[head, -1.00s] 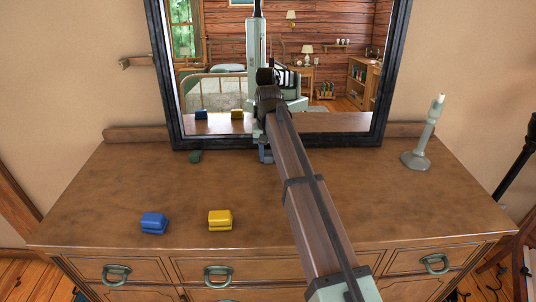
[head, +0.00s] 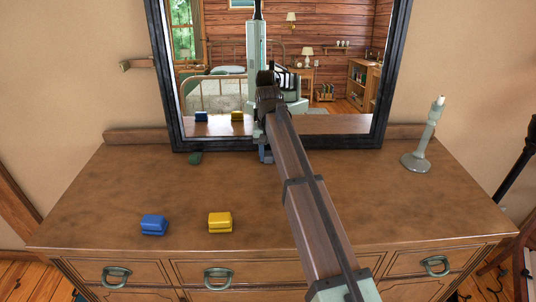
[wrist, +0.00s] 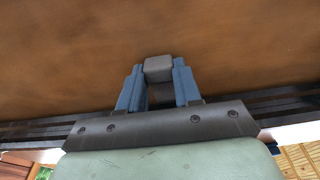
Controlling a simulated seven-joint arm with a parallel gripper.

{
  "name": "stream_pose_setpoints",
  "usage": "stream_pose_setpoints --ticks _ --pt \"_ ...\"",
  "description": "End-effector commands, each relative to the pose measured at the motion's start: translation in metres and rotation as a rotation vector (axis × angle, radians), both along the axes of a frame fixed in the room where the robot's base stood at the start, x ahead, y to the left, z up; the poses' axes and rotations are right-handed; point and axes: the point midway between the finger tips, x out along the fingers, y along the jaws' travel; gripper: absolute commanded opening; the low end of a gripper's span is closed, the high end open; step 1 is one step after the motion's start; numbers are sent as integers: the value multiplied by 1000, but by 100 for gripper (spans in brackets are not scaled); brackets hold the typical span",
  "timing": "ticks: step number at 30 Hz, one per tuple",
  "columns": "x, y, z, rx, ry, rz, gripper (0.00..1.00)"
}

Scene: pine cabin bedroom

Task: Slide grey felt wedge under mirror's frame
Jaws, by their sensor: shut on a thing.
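The mirror (head: 180,128) stands upright at the back of the dresser in a dark frame. In the wrist view the blue fingers (wrist: 159,86) are shut on a small grey block, the felt wedge (wrist: 158,69). The frame's dark bar (wrist: 284,102) crosses behind the gripper in that view. The wedge is hidden in the head view by my arm and fingers. I cannot tell whether the wedge touches the frame.
A small dark green object (head: 195,158) lies by the frame's lower left. A blue block (head: 154,225) and a yellow block (head: 220,222) sit on the dresser top (head: 120,190) front left. A pale green candlestick (head: 426,140) stands at the right. The wood between is clear.

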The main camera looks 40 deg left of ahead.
Motion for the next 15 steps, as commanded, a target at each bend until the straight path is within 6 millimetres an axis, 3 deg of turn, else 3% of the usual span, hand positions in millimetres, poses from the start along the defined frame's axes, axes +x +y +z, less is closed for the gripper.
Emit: stream_pose_setpoints --ticks 9,10,15 --pt "3 3 0 1 -1 0 4" --pt "3 3 0 1 -1 0 36" --pt "3 3 0 1 -1 0 52"
